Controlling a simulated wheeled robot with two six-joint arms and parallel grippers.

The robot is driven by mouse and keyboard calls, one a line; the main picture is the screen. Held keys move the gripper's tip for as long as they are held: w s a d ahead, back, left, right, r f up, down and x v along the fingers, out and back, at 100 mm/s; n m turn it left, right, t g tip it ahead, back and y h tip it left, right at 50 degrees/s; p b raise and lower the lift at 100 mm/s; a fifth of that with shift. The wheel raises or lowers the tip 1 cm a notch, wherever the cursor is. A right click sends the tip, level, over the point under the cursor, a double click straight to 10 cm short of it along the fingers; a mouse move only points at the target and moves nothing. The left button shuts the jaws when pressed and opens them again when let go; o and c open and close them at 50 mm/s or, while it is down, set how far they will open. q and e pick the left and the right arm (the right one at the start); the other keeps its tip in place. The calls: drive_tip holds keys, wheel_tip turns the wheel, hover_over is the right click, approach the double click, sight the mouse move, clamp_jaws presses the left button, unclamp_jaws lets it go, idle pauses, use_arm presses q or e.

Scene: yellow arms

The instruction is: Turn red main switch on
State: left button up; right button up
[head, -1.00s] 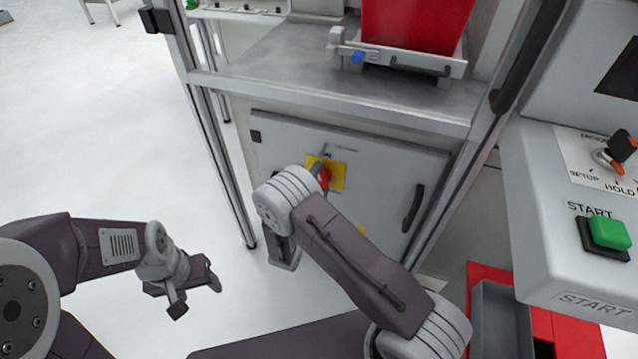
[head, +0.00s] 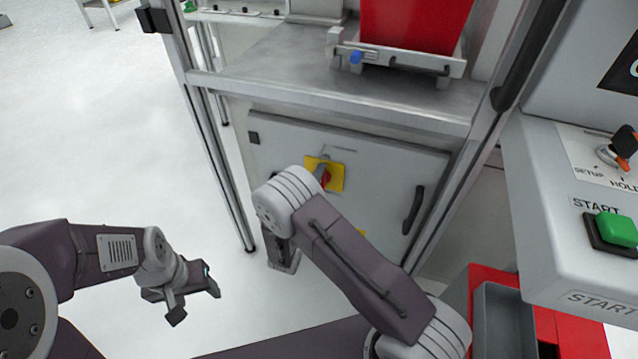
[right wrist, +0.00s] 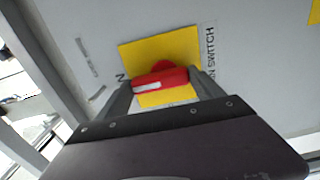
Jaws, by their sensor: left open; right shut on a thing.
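The red main switch (head: 326,176) sits on a yellow plate (head: 336,184) on the grey cabinet door (head: 390,170). My right arm partly hides it in the head view. In the right wrist view the red handle (right wrist: 160,79) lies across the yellow plate (right wrist: 150,52), between the two fingers of my right gripper (right wrist: 163,88), which is shut on it. Part of the label, ending in "N SWITCH", shows beside the plate. My left gripper (head: 197,300) is open and empty, out over the floor at the left, away from the cabinet.
A metal shelf (head: 270,85) with a red bin (head: 405,25) stands above the cabinet. A console with a green START button (head: 615,230) is at the right. A red and grey box (head: 500,320) stands below it. The floor at the left is clear.

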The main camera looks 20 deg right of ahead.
drive_tip(key=o, duration=1.4)
drive_tip(key=shift+c, duration=0.2)
drive_tip(key=p+v, duration=0.2)
drive_tip(key=v, duration=0.7)
